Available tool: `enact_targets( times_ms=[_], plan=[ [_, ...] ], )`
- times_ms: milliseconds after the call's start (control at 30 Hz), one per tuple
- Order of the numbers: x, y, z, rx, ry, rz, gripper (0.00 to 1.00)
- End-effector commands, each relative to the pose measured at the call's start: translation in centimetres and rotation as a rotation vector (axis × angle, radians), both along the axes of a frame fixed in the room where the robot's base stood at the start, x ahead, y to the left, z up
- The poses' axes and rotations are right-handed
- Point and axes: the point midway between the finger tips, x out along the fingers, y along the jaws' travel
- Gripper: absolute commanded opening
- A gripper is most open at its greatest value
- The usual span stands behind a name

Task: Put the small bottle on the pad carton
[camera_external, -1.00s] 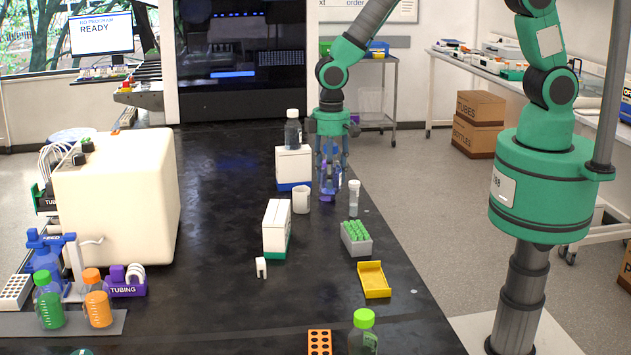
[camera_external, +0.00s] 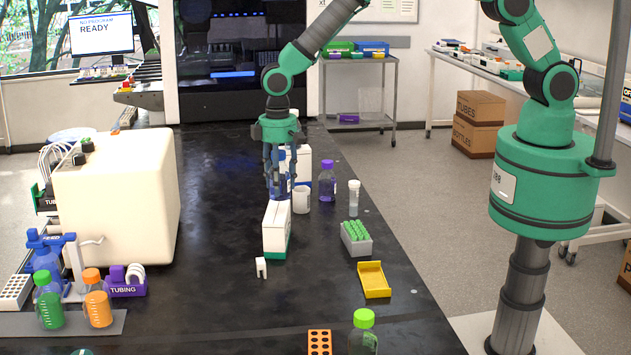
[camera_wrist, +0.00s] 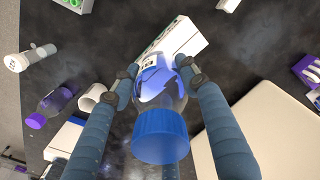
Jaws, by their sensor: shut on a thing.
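My gripper (camera_external: 279,188) is shut on a small blue-capped bottle (camera_wrist: 168,90), which holds blue liquid and is roughly upright. Its blue body also shows between the fingers in the external view (camera_external: 280,184). A white carton with a green base band (camera_external: 276,232) stands directly in front of my gripper. In the wrist view this carton (camera_wrist: 188,42) lies just beyond the bottle. I cannot tell whether the bottle is over the carton's far end or behind it, or touches it. Another white carton with a blue base (camera_external: 303,160) is partly hidden behind my gripper.
A white mug (camera_external: 301,200) stands close right of my gripper. A purple-capped bottle (camera_external: 327,178), a white-capped tube (camera_external: 354,198) and a green-tube rack (camera_external: 356,238) are farther right. A large white container (camera_external: 120,200) stands left; the black bench between is clear.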

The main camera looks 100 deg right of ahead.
Motion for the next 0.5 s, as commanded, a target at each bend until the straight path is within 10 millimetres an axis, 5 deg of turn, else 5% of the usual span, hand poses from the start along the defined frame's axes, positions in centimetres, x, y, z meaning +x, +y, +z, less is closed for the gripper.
enact_targets(
  times_ms=[500],
  plan=[
    [1.01, -0.06, -0.10, 0.000, -0.001, 0.000, 0.12]
  ],
)
